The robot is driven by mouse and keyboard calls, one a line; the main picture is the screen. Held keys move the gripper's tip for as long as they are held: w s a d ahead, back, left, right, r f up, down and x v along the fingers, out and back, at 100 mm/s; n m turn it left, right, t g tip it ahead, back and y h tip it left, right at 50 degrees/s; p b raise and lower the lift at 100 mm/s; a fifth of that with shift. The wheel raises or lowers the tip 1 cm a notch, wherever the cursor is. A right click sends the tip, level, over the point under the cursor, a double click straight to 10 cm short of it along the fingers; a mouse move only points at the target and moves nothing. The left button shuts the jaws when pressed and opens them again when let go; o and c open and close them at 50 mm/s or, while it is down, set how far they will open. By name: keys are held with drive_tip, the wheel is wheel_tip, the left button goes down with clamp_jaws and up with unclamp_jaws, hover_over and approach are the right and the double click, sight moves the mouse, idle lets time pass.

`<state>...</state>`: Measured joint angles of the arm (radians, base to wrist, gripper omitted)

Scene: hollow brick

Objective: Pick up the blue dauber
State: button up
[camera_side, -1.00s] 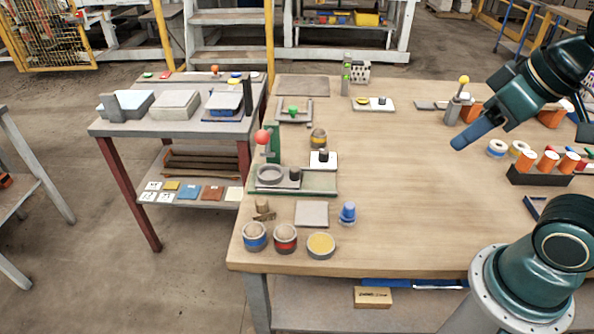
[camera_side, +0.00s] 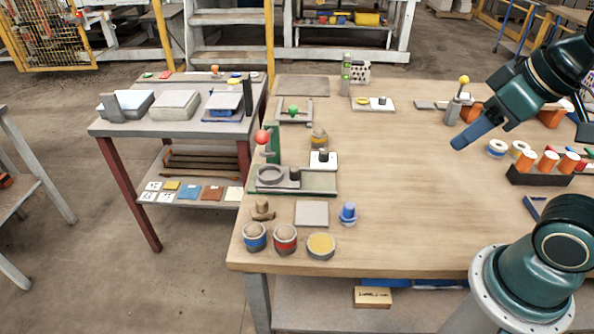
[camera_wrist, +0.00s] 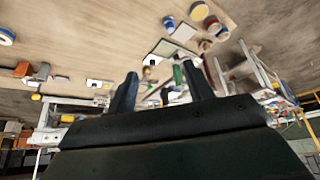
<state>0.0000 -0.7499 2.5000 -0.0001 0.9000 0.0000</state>
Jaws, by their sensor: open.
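The blue dauber (camera_side: 348,213) is a small blue piece standing upright near the front of the wooden table, beside a grey square pad (camera_side: 312,214). In the wrist view a blue piece (camera_wrist: 169,23) that looks like it shows near the top, well beyond my fingertips. My gripper (camera_wrist: 160,88) is open, with two dark fingers apart and no object visibly held between them. In the side view my arm's end is high at the upper right, far from the dauber.
Round pots with a blue band (camera_side: 255,238), a red band (camera_side: 285,240) and a yellow top (camera_side: 320,247) sit at the front left edge. A fixture with a red ball (camera_side: 263,137) stands behind. A rack with orange cylinders (camera_side: 540,175) is at right. The table's middle is clear.

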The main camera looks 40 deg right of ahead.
drive_tip(key=shift+o, duration=0.5)
drive_tip(key=shift+o, duration=0.5)
drive_tip(key=n+g, duration=0.6)
drive_tip(key=n, duration=1.3)
hover_over(349, 206)
wheel_tip(349, 206, down, 17)
drive_tip(key=shift+f, duration=0.15)
drive_tip(key=shift+d+f, duration=0.1)
drive_tip(key=shift+f, duration=4.2)
